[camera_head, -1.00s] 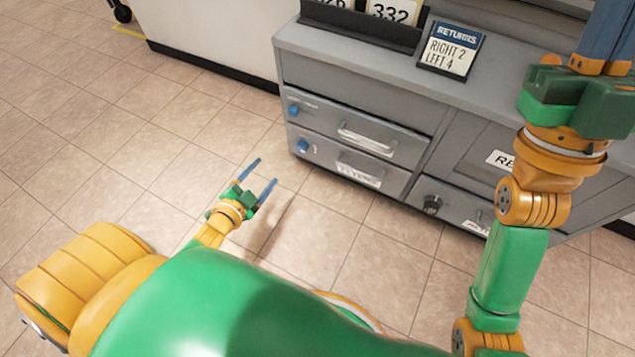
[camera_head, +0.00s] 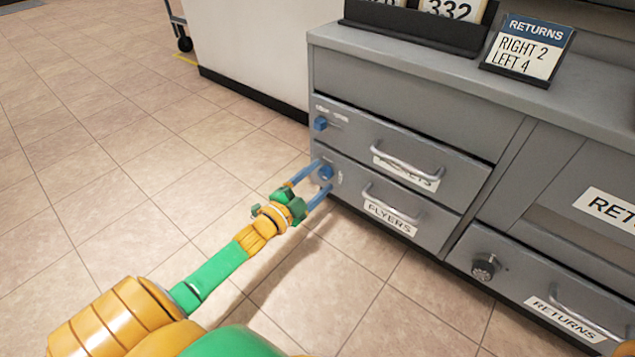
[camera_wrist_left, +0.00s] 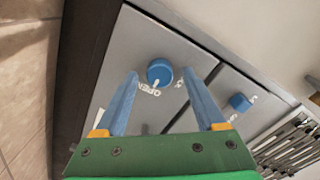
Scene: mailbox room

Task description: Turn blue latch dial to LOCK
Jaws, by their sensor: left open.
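The blue latch dial (camera_head: 326,172) is on the left end of the lower drawer front, labelled FLYERS. In the left wrist view the round blue dial (camera_wrist_left: 160,72) has a white pointer mark directed toward the word OPEN. My left gripper (camera_head: 318,181) is open, its two blue fingers reaching toward the dial, one on each side of it in the picture. The left wrist view shows the dial between and just beyond the fingertips (camera_wrist_left: 160,78); I cannot tell if they touch it. The word on the dial's other side is partly hidden. My right gripper is not in view.
A second blue knob (camera_head: 320,123) is on the upper drawer, and a black dial (camera_head: 485,267) on the RETURNS drawer. Drawer handles (camera_head: 405,165) stick out to the right. A sign (camera_head: 527,48) reads RIGHT 2, LEFT 4. The floor left of the cabinet (camera_head: 318,75) is clear.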

